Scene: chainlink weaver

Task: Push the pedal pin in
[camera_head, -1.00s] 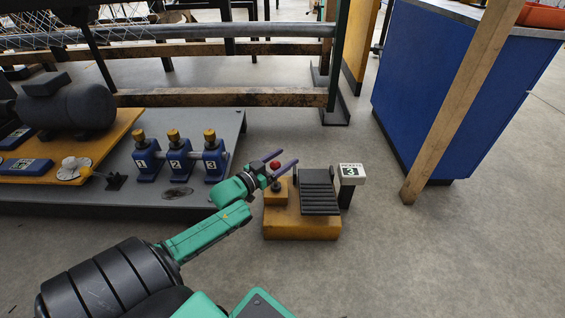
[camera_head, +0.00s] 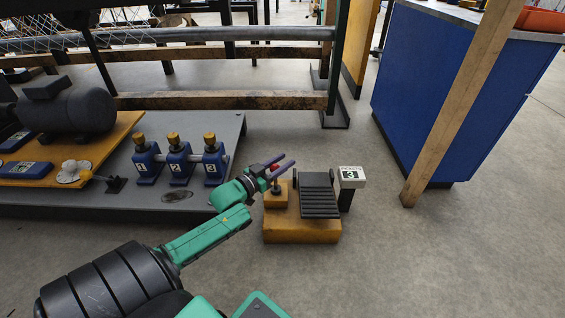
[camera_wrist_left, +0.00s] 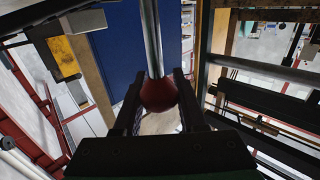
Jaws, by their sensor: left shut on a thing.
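The pedal pin has a red ball knob (camera_wrist_left: 158,93) and a bright metal shaft (camera_wrist_left: 151,38), seen in the left wrist view. My left gripper (camera_head: 275,168) is shut on the red knob, with one finger on each side of it. In the head view the knob is partly hidden between the fingers. The pin stands over a small yellow block (camera_head: 276,198) on the left of the yellow pedal base (camera_head: 300,231). The black ribbed pedal (camera_head: 319,195) slopes beside it. My right gripper is not in view.
A small counter box reading 3 (camera_head: 351,174) stands right of the pedal. Three blue numbered posts (camera_head: 180,162) stand on a grey platform (camera_head: 218,134) to the left. A blue cabinet (camera_head: 455,90) and a leaning wooden post (camera_head: 455,110) are at the right. The floor in front is clear.

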